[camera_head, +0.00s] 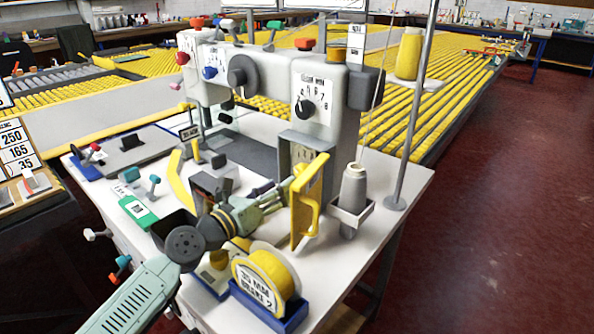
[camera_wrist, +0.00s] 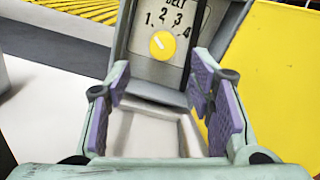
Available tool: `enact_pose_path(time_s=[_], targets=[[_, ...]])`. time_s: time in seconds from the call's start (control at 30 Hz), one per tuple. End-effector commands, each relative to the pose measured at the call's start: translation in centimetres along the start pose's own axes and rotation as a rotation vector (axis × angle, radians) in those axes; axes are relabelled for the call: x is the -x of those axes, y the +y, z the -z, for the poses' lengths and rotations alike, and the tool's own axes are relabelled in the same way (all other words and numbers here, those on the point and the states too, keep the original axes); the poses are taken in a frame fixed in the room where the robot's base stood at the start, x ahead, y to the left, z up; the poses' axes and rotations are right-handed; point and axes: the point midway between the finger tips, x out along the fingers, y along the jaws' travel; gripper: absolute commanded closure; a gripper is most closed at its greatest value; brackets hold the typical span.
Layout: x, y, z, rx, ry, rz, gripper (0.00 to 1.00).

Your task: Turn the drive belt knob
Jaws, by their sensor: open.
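The drive belt knob (camera_wrist: 162,45) is a small round yellow dial with a pale pointer mark slanting to the upper left. In the head view my gripper (camera_head: 288,187) is in front of the lower part of the sewing machine (camera_head: 333,110), beside an open yellow cover (camera_head: 309,200). The knob itself cannot be made out there.
The yellow cover stands close on the right of my gripper. A grey thread cone (camera_head: 354,187) and a metal pole (camera_head: 413,120) stand farther right. A yellow tape roll (camera_head: 268,275) in a blue holder is at the front. Tools and small parts crowd the table's left.

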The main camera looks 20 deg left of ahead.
Motion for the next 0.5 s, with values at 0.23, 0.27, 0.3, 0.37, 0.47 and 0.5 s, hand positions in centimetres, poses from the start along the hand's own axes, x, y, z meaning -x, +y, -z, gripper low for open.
enact_pose_path(time_s=[0.23,0.27,0.3,0.37,0.47,0.5], targets=[[-5.1,-0.5,-0.7,-0.005,0.001,0.005,0.52],[-5.5,-0.4,-0.7,-0.005,0.001,0.005,0.52],[-6.0,-0.4,-0.7,-0.004,0.001,0.005,0.52],[-6.5,-0.3,-0.6,-0.004,0.0,0.004,0.52],[-7.0,-0.3,-0.5,-0.004,0.0,0.003,0.52],[-7.1,-0.3,-0.5,-0.005,0.0,0.003,0.52]])
